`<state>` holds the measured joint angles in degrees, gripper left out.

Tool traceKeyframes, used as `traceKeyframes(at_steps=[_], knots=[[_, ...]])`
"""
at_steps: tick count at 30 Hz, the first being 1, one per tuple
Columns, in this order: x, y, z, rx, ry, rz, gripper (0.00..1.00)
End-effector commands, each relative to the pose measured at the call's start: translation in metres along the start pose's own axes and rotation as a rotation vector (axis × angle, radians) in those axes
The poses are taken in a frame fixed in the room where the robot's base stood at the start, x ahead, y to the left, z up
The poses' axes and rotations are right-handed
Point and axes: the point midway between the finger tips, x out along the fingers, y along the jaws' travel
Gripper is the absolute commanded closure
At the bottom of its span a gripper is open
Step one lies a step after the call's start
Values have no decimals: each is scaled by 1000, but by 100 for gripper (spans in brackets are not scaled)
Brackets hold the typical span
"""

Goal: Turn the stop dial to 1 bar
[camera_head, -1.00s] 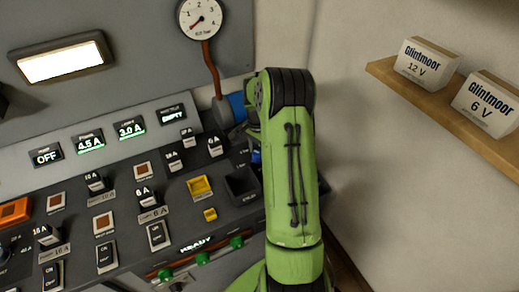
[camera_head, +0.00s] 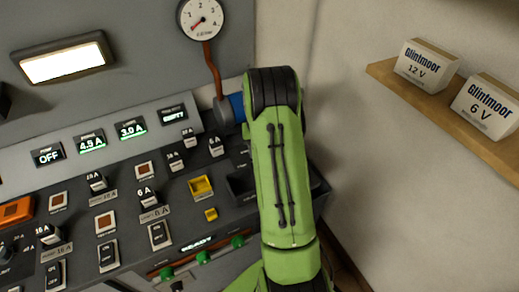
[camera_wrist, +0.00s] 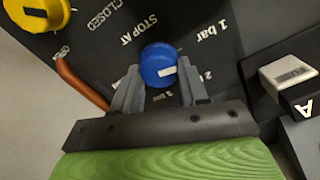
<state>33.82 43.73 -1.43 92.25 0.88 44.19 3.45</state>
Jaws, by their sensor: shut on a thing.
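In the wrist view the stop dial (camera_wrist: 157,57) is a round blue knob with a white mark on its lower right part. Around it are white labels: "STOP AT" above, "1 bar" (camera_wrist: 210,30) at upper right, and 2 and 3 bar at right and below, partly covered. The white mark slants to the right; I cannot tell exactly which label it points at. My gripper (camera_wrist: 158,73) is shut on the dial, one grey finger on each side. In the head view my green arm hides the gripper and dial.
A yellow knob (camera_wrist: 38,12) sits near the "CLOSED" and "OPEN" labels, with an orange-brown pipe (camera_wrist: 82,84) below. A white-topped switch (camera_wrist: 288,74) is at right. The head view shows a pressure gauge (camera_head: 201,18), needle low, and a shelf (camera_head: 430,90) with two boxes.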

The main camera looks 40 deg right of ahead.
Motion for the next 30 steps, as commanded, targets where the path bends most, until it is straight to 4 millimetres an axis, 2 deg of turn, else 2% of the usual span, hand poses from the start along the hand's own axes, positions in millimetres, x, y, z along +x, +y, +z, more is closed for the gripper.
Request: traceKeyframes(at_steps=[12,29,30], knots=[[-1,-1,0,-188,8,0,87],[-1,-1,0,-215,9,0,87],[-1,-1,0,-215,9,0,51]])
